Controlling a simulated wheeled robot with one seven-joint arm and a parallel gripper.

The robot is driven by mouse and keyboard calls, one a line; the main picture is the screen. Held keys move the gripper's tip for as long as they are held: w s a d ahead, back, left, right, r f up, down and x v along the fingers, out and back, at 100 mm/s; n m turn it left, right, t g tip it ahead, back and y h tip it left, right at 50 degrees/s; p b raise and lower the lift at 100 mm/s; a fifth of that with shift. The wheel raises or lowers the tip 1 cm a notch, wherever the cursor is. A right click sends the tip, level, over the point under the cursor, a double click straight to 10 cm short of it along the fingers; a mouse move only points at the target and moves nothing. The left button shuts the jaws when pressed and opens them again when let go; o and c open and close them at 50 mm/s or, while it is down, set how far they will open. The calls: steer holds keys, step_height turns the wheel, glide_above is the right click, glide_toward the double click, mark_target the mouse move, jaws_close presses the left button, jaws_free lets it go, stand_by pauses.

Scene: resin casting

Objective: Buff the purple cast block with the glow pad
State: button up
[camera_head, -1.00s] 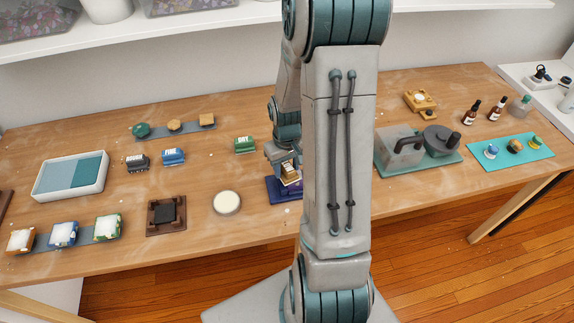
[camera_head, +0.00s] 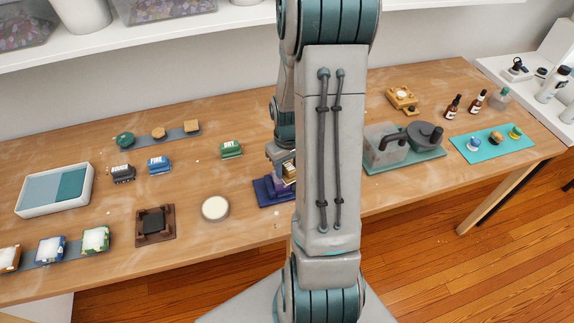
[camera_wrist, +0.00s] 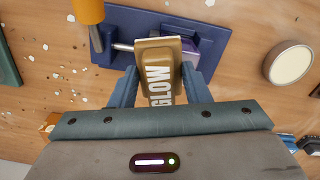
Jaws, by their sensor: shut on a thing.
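My gripper (camera_wrist: 158,88) is shut on the glow pad (camera_wrist: 159,80), a gold block marked GLOW, in the wrist view. In the head view the pad (camera_head: 289,171) shows partly behind my arm. The purple cast block (camera_wrist: 186,46) sits on a dark blue fixture (camera_wrist: 215,20), just beyond the pad's far end and partly hidden by it. I cannot tell whether the pad touches it. A metal rod and orange handle (camera_wrist: 90,10) stand at the fixture's left in the wrist view. The fixture (camera_head: 264,193) also shows in the head view.
A round cream disc (camera_head: 215,208) and a brown stand with a dark block (camera_head: 155,225) lie left of the fixture. A green DIRT-like labelled pad (camera_head: 231,149) lies behind. A grey machine (camera_head: 385,148) stands right. Pale crumbs dot the table.

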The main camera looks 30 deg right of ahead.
mark_target(274, 178)
steer(key=shift+a+f, duration=0.1)
steer(key=shift+w+a+b, duration=0.15)
steer(key=shift+w+a, duration=0.2)
steer(key=shift+a, duration=0.6)
steer(key=shift+w+a+b, duration=0.15)
steer(key=shift+w+a, duration=0.15)
steer(key=shift+a, duration=0.6)
steer(key=shift+s+d, duration=0.2)
steer(key=shift+d, duration=0.45)
steer(key=shift+s+d, duration=0.25)
steer(key=shift+d, duration=0.4)
steer(key=shift+s+d, duration=0.2)
steer(key=shift+d, duration=0.45)
steer(key=shift+w+a+b, duration=0.25)
steer(key=shift+w+a, duration=0.05)
steer(key=shift+a, duration=0.7)
steer(key=shift+w+a+b, duration=0.25)
steer(key=shift+w+a, duration=0.05)
steer(key=shift+a, duration=0.65)
